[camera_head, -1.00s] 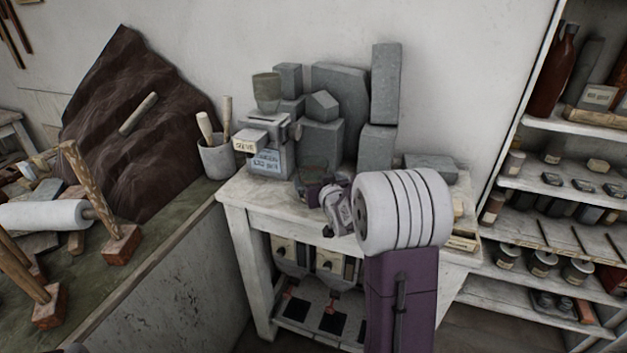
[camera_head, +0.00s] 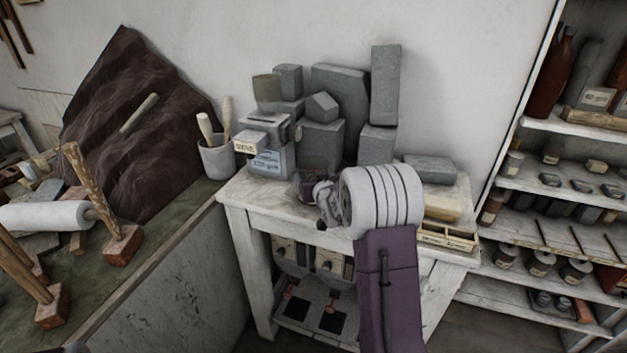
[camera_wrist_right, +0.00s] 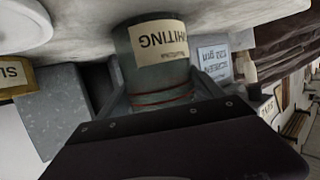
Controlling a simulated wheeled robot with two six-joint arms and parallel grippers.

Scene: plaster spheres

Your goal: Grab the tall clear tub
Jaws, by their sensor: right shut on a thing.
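The tub (camera_wrist_right: 155,60) is tall, grey-green and see-through, with a cream label reading WHITING. It appears upside down in the right wrist view. My right gripper (camera_wrist_right: 160,97) is shut on it, with one finger on each side of its body. In the head view my right gripper (camera_head: 308,190) is low over the white table (camera_head: 245,197), in front of the grey blocks. There my wrist and gripper mostly hide the tub, and I cannot tell whether it touches the table. My left gripper is not in view.
Grey blocks (camera_head: 320,145) are stacked behind the gripper, with a small greenish cup (camera_head: 267,90) up on the stack. A pot of tools (camera_head: 217,160) stands to the left. A wooden tray (camera_head: 447,237) lies right of my arm. Shelves (camera_head: 560,185) stand at the far right.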

